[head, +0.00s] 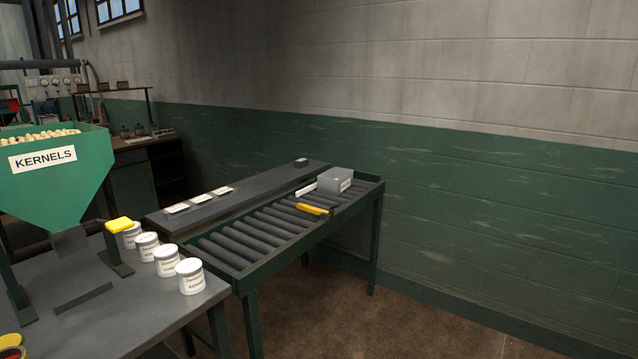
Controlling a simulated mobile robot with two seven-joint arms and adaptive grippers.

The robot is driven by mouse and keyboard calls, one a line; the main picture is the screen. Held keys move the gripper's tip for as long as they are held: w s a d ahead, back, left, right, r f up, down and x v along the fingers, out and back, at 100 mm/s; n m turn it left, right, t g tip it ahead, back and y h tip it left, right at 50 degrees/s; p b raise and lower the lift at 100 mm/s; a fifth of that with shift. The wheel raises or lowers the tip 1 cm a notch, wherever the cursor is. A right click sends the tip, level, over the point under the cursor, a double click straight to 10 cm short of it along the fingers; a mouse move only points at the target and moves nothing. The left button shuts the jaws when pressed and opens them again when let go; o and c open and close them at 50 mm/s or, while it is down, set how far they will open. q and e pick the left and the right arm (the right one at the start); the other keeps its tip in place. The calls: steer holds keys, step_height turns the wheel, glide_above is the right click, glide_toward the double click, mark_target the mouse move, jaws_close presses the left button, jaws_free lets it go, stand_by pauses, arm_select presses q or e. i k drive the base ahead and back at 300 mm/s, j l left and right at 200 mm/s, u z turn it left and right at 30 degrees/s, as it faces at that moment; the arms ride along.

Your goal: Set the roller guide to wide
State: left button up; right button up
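A roller table (262,235) with dark rollers and a green frame stands in the middle, running back to the right. A short pale bar (306,188) is farther back, beside a grey box (335,180) with a white label at the table's far end. Which of these bars is the roller guide, and its setting, I cannot tell. Small white cards (198,199) lie on the dark ledge along the table; their writing is too small to read. Neither of my grippers is in view.
A grey bench (130,318) at the front left bears several white tubs (191,276) and a yellow-topped stand (119,226). A green KERNELS hopper (58,190) stands above it. The brown floor right of the roller table is clear up to the wall.

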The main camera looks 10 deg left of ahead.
mark_target(301, 193)
steer(key=i+l+u, duration=0.1)
steer(key=i+l, duration=0.3)
steer(key=i, duration=0.35)
steer(key=i+l+u, duration=0.15)
steer(key=i+l, duration=0.3)
steer(key=i, duration=0.25)
steer(key=i+l+u, duration=0.1)
steer(key=i+l, duration=0.45)
steer(key=i, duration=0.15)
